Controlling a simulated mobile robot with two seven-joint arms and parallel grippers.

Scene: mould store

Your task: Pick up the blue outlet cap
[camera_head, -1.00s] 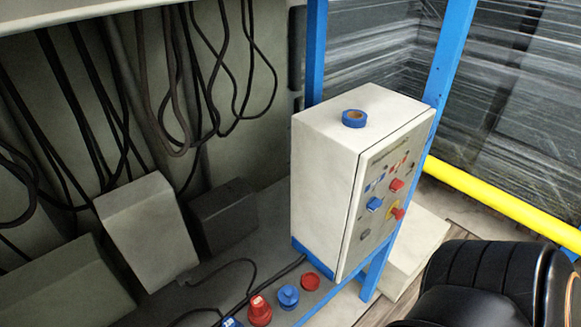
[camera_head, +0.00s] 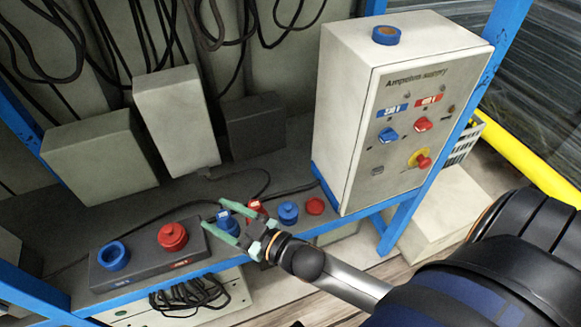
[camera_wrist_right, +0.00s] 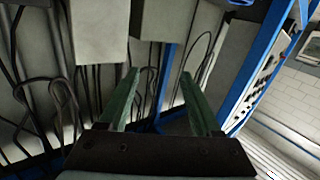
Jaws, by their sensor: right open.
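A small blue cap with a raised knob (camera_head: 288,212), which looks like the blue outlet cap, sits on the grey bench between a red plug (camera_head: 255,209) and a flat red cap (camera_head: 315,206). My right gripper (camera_head: 213,212) reaches in from the right, left of the blue cap. Its green fingers are open and overlap a blue plug (camera_head: 228,224) in the picture; I cannot tell whether they touch it. In the right wrist view, the open gripper (camera_wrist_right: 159,76) has nothing between its fingers, and no cap shows. My left gripper is not in view.
A dark outlet box (camera_head: 140,268) has an open blue outlet (camera_head: 113,256) and a red knobbed cap (camera_head: 172,237). A pale control cabinet (camera_head: 345,110) with a blue tape roll (camera_head: 386,35) stands right of the caps. Black cables cross the bench behind them.

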